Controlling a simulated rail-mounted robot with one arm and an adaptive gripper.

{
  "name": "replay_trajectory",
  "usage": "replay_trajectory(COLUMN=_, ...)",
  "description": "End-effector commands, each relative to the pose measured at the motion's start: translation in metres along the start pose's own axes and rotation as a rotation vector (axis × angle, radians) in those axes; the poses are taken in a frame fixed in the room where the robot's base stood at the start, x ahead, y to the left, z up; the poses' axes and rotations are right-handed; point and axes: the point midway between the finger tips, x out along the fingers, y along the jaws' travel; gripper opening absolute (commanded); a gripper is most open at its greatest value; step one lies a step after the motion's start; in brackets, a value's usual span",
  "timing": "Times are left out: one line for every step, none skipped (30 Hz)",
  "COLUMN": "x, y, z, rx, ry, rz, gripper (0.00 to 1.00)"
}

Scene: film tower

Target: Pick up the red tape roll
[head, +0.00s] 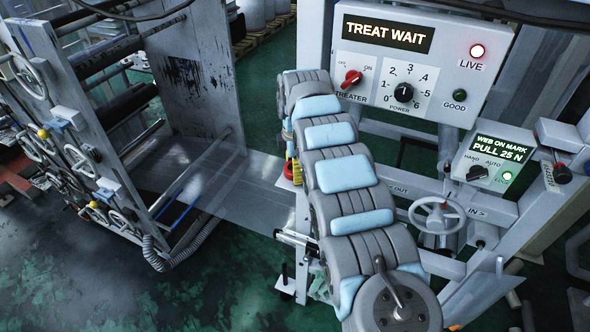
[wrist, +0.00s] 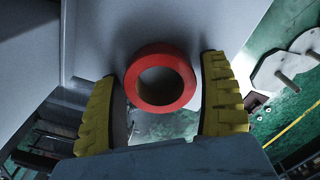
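The red tape roll (wrist: 162,78) shows in the wrist view as a thick ring, its open hole facing my camera. It appears to be against a grey panel. My gripper (wrist: 164,68) has its two yellow ribbed fingers spread, one on each side of the roll. A narrow gap shows between the roll and each fingertip, so the gripper looks open and not closed on it. In the head view, a bit of yellow finger of my gripper (head: 292,172) shows left of my arm, with a small red patch beside it. My arm hides most of that spot.
A grey panel (wrist: 130,25) fills the space behind the roll in the wrist view. Grey plates with pegs (wrist: 285,72) are at the right. In the head view, a control box (head: 425,60) and a handwheel (head: 437,216) stand right of my arm; a roller frame (head: 190,70) stands left.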

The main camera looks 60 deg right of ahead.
Motion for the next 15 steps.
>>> replay_trajectory(x=-0.0001, y=0.0001, z=0.0000, rx=0.000, ry=0.000, rz=0.000, gripper=0.60)
replay_trajectory(x=-0.0001, y=0.0001, z=0.0000, rx=0.000, ry=0.000, rz=0.000, gripper=0.51)
replay_trajectory(x=-0.0001, y=0.0001, z=0.0000, rx=0.000, ry=0.000, rz=0.000, gripper=0.40)
replay_trajectory(x=-0.0002, y=0.0001, z=0.0000, rx=0.000, ry=0.000, rz=0.000, gripper=0.31)
replay_trajectory(x=-0.0002, y=0.0001, z=0.0000, rx=0.000, ry=0.000, rz=0.000, gripper=0.31)
replay_trajectory(x=-0.0002, y=0.0000, z=0.0000, rx=0.000, ry=0.000, rz=0.000, gripper=0.26)
replay_trajectory(x=-0.0003, y=0.0001, z=0.0000, rx=0.000, ry=0.000, rz=0.000, gripper=0.26)
replay_trajectory(x=-0.0003, y=0.0001, z=0.0000, rx=0.000, ry=0.000, rz=0.000, gripper=0.26)
replay_trajectory(x=-0.0003, y=0.0001, z=0.0000, rx=0.000, ry=0.000, rz=0.000, gripper=0.26)
replay_trajectory(x=-0.0003, y=0.0001, z=0.0000, rx=0.000, ry=0.000, rz=0.000, gripper=0.26)
replay_trajectory(x=-0.0004, y=0.0001, z=-0.0001, rx=0.000, ry=0.000, rz=0.001, gripper=0.26)
replay_trajectory(x=-0.0007, y=0.0001, z=-0.0001, rx=0.000, ry=0.000, rz=0.000, gripper=0.26)
replay_trajectory(x=-0.0015, y=0.0002, z=-0.0002, rx=0.000, ry=0.000, rz=0.001, gripper=0.26)
replay_trajectory(x=-0.0026, y=0.0003, z=-0.0004, rx=-0.001, ry=0.000, rz=0.001, gripper=0.26)
replay_trajectory(x=-0.0048, y=0.0004, z=-0.0007, rx=-0.001, ry=0.000, rz=0.001, gripper=0.26)
